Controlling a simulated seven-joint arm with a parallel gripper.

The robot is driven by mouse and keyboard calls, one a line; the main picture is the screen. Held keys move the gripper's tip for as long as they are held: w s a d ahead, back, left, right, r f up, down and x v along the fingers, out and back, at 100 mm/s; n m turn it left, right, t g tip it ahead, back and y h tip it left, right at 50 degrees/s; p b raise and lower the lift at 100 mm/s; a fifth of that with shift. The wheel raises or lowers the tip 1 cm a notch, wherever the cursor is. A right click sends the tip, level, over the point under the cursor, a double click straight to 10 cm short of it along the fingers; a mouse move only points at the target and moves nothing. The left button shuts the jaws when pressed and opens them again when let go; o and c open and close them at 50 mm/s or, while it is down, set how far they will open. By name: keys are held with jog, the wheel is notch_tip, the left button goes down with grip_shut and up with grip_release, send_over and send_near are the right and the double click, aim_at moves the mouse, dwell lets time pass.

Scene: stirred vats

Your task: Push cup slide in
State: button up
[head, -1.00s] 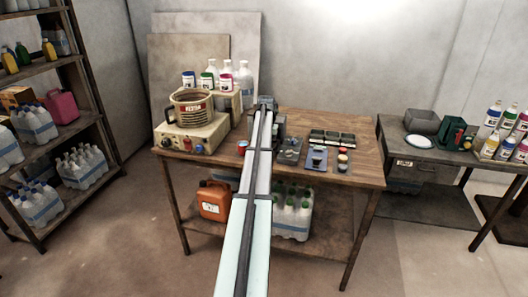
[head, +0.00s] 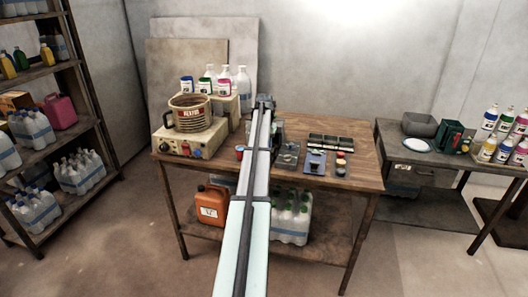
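My arm reaches away from me over the wooden table (head: 330,122). My gripper (head: 264,101) is a small dark shape at its far end, near the back of the table. Its fingers are too small to tell whether they are open or shut. A grey machine (head: 279,128) stands partly hidden just right of the arm, and a dark grey piece (head: 288,155) sits in front of it. I cannot make out which part is the cup slide, or whether my gripper touches anything.
A brown vat (head: 190,113) stands on a beige stirrer base (head: 188,144) at the table's left. A black tray (head: 331,142), a blue pad (head: 315,163) and small jars (head: 341,163) lie to the right. Bottles stand behind on a riser (head: 222,103). The table's right end is clear.

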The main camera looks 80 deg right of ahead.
notch_tip(320, 180, up, 11)
dwell(0.4)
jog(key=shift+c, duration=0.3)
